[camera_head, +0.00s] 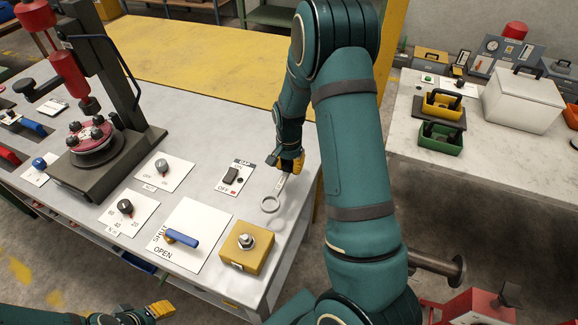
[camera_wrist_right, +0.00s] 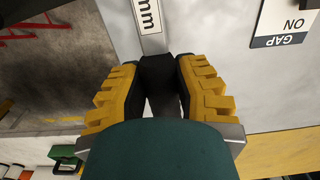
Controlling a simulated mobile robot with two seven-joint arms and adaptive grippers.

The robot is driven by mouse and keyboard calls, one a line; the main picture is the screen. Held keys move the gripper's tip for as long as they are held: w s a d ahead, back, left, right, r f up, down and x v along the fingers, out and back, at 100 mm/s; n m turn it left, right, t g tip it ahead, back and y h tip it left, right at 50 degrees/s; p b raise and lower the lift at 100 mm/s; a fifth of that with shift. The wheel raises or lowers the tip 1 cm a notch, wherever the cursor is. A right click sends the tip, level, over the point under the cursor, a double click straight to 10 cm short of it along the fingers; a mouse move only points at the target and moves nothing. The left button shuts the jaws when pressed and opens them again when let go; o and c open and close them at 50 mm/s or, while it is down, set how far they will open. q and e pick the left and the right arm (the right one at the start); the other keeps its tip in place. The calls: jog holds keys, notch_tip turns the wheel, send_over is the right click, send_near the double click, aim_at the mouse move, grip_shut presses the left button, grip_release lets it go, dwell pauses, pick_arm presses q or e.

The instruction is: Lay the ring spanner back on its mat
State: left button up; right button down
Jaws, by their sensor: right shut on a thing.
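The silver ring spanner shows in the head view, its ring end (camera_head: 269,204) towards the front and its shank running up into my right gripper (camera_head: 288,165). That gripper is shut on the spanner's other end, over the right part of the workbench. I cannot tell whether the ring touches the bench. In the wrist view the pale shank (camera_wrist_right: 149,18), marked "mm", sticks out beyond the yellow fingers (camera_wrist_right: 160,75). I cannot make out a spanner mat. My left gripper (camera_head: 160,309) shows only partly at the bottom edge, away from the spanner; its opening is unclear.
A yellow block with a bolt (camera_head: 246,248) stands in front of the ring. The GAP switch plate (camera_head: 235,177) lies just left of it. A blue handle (camera_head: 182,238) on a SHUT/OPEN plate and a black-framed press (camera_head: 110,130) are farther left. A second table (camera_head: 405,125) holds trays and boxes.

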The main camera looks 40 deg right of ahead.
aim_at(289, 183)
jog(key=shift+f+b, duration=0.85)
jog(key=shift+f, duration=0.2)
jog(key=shift+f+b, duration=1.3)
jog(key=shift+f, duration=0.5)
jog(key=shift+f+b, duration=0.4)
jog(key=shift+f, duration=0.15)
jog(key=c, duration=0.7)
grip_release()
jog(key=shift+c, duration=0.2)
jog(key=shift+r, duration=0.1)
notch_tip(289, 183, up, 12)
jog(key=shift+f, duration=0.1)
jog(key=shift+s, duration=0.1)
